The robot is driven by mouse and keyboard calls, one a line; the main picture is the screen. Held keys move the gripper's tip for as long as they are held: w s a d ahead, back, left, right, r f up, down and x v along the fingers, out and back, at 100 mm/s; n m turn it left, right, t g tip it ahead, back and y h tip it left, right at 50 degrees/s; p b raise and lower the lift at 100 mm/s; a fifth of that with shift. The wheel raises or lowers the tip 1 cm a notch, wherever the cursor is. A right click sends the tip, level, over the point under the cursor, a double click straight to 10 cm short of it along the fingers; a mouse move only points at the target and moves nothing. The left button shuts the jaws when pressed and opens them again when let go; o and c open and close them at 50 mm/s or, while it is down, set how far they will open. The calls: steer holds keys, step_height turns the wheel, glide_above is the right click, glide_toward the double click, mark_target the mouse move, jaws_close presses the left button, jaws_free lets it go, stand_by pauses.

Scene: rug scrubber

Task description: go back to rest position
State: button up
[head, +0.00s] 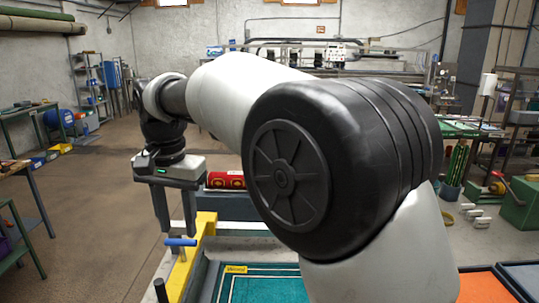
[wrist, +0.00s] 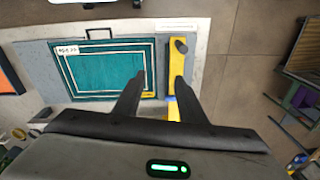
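My gripper (head: 177,234) hangs at the left of the head view with its two fingers pointing down. The fingers stand apart with nothing seen held between them. In the wrist view, the open fingers (wrist: 160,78) reach over the edge of a teal rug (wrist: 95,72) and a yellow bar. A blue handle (head: 180,242) shows just below the fingertips in the head view, at the yellow bar (head: 205,222). Whether the fingers touch it I cannot tell. In the wrist view, the right finger partly hides the blue part.
A dark upright post (head: 160,290) stands in front of the handle. A red roll (head: 224,180) lies behind the gripper. My arm hides much of the middle. Orange (head: 482,288) and blue panels lie at the right front. Open floor (head: 85,220) is to the left.

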steer(key=s+d+r+t, duration=0.1)
steer(key=s+d+r, duration=0.1)
steer(key=d, duration=0.9)
steer(key=s+d+r+t, duration=0.2)
steer(key=s+d+r, duration=0.1)
steer(key=d, duration=0.9)
steer(key=s+d+f+n+t, duration=0.1)
steer(key=s+d+f+t, duration=0.1)
steer(key=s+d+f, duration=0.4)
steer(key=shift+s+d+f+n, duration=0.15)
steer(key=shift+s+d+n, duration=0.15)
steer(key=shift+s+d, duration=2.7)
steer(key=shift+w+d, duration=0.3)
steer(key=shift+w, duration=0.05)
